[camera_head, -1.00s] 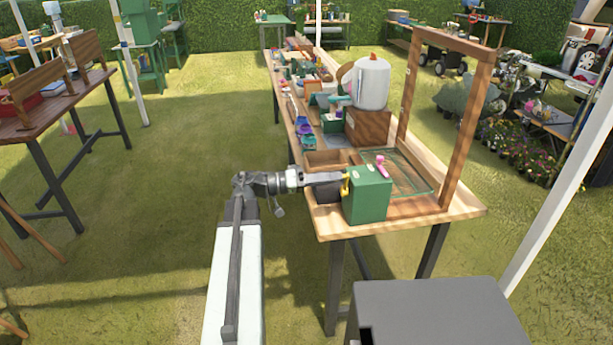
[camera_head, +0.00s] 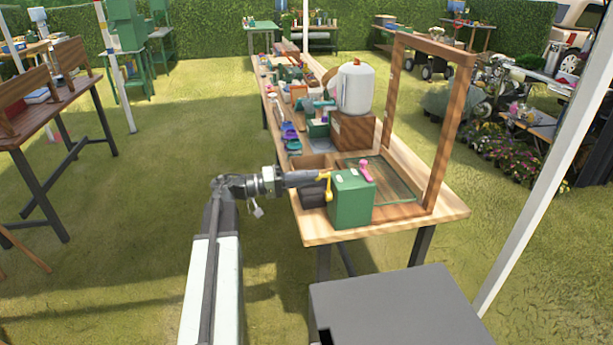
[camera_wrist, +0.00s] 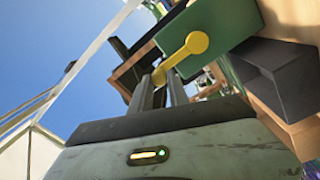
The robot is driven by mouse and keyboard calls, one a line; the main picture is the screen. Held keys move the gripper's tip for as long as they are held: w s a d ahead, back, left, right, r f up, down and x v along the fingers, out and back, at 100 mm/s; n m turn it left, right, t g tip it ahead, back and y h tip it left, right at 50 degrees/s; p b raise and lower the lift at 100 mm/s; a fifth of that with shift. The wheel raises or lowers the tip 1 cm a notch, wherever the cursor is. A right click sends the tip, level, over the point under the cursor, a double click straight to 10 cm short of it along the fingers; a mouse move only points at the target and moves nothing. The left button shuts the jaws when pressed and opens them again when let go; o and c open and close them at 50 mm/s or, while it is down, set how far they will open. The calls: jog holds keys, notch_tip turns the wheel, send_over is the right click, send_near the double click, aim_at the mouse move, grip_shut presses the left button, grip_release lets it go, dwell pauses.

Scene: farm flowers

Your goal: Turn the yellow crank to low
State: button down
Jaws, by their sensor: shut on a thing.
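The yellow crank (camera_head: 328,187) is on the left side of a green box (camera_head: 352,200) at the near end of the wooden table. In the wrist view, the round hub of the yellow crank (camera_wrist: 197,42) sits against the green box (camera_wrist: 225,25), and its arm slants down-left to a rounded end. My gripper (camera_head: 319,178) reaches in from the left. In the wrist view, the fingers of my gripper (camera_wrist: 162,82) are shut on the crank's outer end. No low marking can be read.
A wooden frame (camera_head: 449,140) rises at the table's right. Grass to the left is open.

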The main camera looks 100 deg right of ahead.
jog(key=shift+s+r, duration=0.1)
jog(key=shift+s, duration=0.1)
jog(key=c, duration=1.3)
grip_release()
jog(key=shift+s, duration=0.15)
jog(key=shift+o, duration=0.2)
jog(key=w, duration=0.8)
jog(key=shift+f, duration=0.3)
